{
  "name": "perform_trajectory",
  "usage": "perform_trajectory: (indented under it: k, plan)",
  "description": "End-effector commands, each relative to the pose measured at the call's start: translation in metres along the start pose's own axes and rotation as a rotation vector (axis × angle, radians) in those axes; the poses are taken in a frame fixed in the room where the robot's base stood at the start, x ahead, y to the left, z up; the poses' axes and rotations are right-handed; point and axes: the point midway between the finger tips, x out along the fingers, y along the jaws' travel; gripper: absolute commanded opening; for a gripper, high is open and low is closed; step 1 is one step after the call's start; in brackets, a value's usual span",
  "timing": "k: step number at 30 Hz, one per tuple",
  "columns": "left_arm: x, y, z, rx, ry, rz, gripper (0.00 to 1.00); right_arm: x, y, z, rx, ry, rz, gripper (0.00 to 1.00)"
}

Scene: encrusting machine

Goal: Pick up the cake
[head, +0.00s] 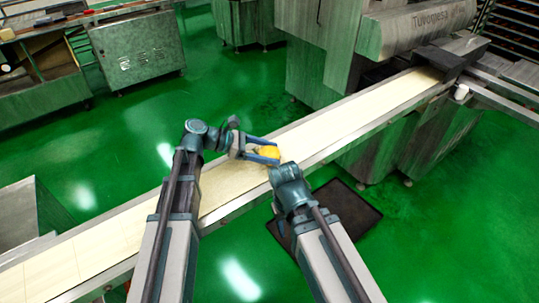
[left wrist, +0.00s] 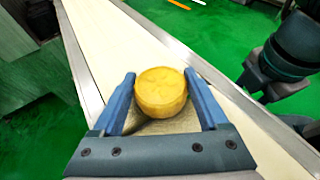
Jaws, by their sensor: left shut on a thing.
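The cake (head: 268,152) is a small round yellow piece with a pattern pressed into its top. In the left wrist view the cake (left wrist: 161,92) sits between the two blue fingers of my left gripper (left wrist: 160,100). My left gripper (head: 262,152) is shut on the cake, over the pale conveyor belt (head: 228,190). Whether the cake touches the belt I cannot tell. My right arm's end (head: 288,175) is close by, to the right of the cake in the head view. Its fingers cannot be made out.
The conveyor runs diagonally between metal rails, up to a large grey machine (head: 410,35) at the upper right. A dark mat (head: 345,215) lies on the green floor right of the belt. A metal cabinet (head: 135,50) stands at the upper left. The belt beside the cake is clear.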

Motion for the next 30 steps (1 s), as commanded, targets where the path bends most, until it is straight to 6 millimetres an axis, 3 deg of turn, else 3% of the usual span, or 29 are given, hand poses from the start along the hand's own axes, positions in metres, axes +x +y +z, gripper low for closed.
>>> perform_trajectory:
  k: [8,19,30]
  plan:
    - [-0.002,0.000,0.004,0.000,0.000,0.000,0.19,-0.005,0.001,0.000,0.000,0.000,0.000,0.50]
    - [-0.017,-0.001,0.040,0.000,0.000,0.000,0.19,-0.043,0.004,0.003,0.000,0.000,0.000,0.50]
    - [-0.068,-0.077,0.019,-0.002,0.000,0.004,0.19,-0.044,0.004,0.003,0.000,0.000,0.000,0.50]
